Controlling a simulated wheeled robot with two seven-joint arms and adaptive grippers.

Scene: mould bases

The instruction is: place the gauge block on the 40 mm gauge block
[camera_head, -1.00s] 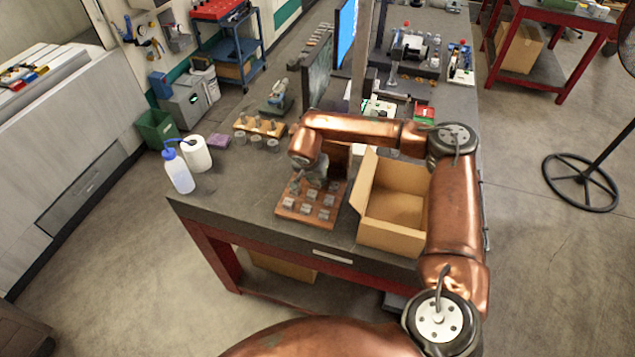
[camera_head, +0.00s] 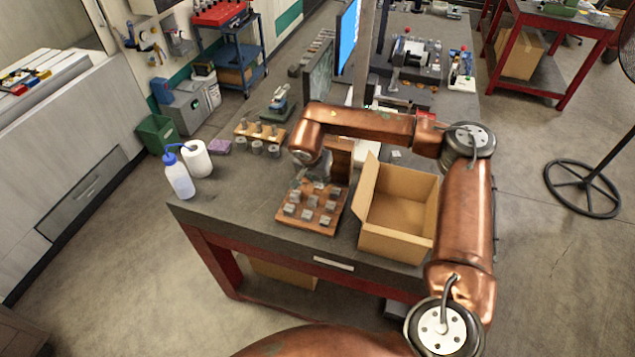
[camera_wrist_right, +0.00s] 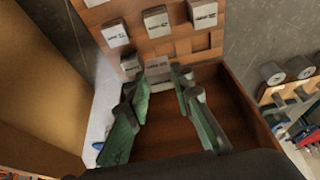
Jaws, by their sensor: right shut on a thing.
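My right gripper (camera_head: 312,182) is over the back of a wooden gauge block tray (camera_head: 331,222). In the right wrist view its two green fingers (camera_wrist_right: 161,77) are closed on a grey gauge block (camera_wrist_right: 158,67) between the tips. Several other grey gauge blocks stand in rows on the tray, such as one block (camera_wrist_right: 157,20) ahead of the fingers. Their engraved marks are too small to read, so I cannot tell which is the 40 mm one. I cannot tell whether the held block touches anything below. My left gripper is not in view.
An open cardboard box (camera_head: 398,242) stands right of the tray. The tray's upright wooden lid (camera_head: 341,152) is close to the gripper. A wooden rack with metal cylinders (camera_head: 262,134), a blue-capped bottle (camera_head: 179,178) and a white roll (camera_head: 197,160) are to the left. The bench front left is clear.

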